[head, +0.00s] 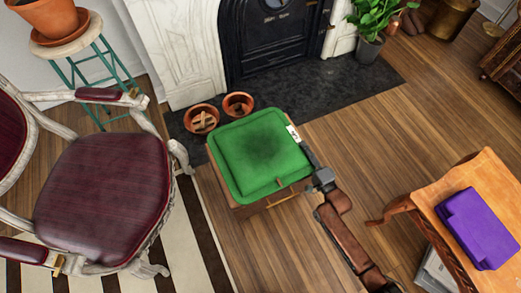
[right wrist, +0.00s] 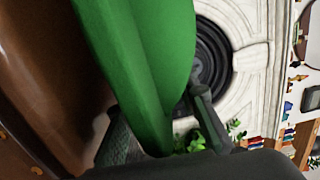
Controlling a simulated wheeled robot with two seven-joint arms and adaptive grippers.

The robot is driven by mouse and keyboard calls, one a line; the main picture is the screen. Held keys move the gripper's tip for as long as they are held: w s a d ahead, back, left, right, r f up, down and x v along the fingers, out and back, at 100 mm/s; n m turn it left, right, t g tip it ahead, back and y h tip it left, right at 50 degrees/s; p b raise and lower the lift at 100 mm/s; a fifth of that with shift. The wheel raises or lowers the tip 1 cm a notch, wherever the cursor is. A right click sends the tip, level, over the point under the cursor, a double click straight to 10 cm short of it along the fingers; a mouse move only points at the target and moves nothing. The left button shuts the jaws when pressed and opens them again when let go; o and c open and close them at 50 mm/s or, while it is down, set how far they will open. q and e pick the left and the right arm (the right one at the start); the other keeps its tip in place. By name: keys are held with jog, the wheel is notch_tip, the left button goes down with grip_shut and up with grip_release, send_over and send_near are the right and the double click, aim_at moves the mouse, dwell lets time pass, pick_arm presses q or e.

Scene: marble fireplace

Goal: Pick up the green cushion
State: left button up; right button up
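The green cushion (head: 258,150) is square and lies flat over a wooden box-like stool (head: 245,208) in front of the fireplace. My right gripper (head: 308,162) is at the cushion's right edge in the head view. In the right wrist view the cushion (right wrist: 150,70) fills the space between the two fingers of my right gripper (right wrist: 160,115), with one finger against each side, so it looks shut on the cushion's edge. Whether the cushion is clear of the stool I cannot tell. My left gripper is not in view.
A burgundy armchair (head: 98,190) stands at the left. Terracotta pots (head: 201,119) sit behind the cushion on the dark hearth (head: 335,88). A wooden table (head: 440,190) with a purple object (head: 478,228) is at the right. Floor between stool and table is mostly clear.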

jog(key=shift+w+r, duration=0.1)
jog(key=shift+c, duration=0.2)
grip_shut()
dwell(0.4)
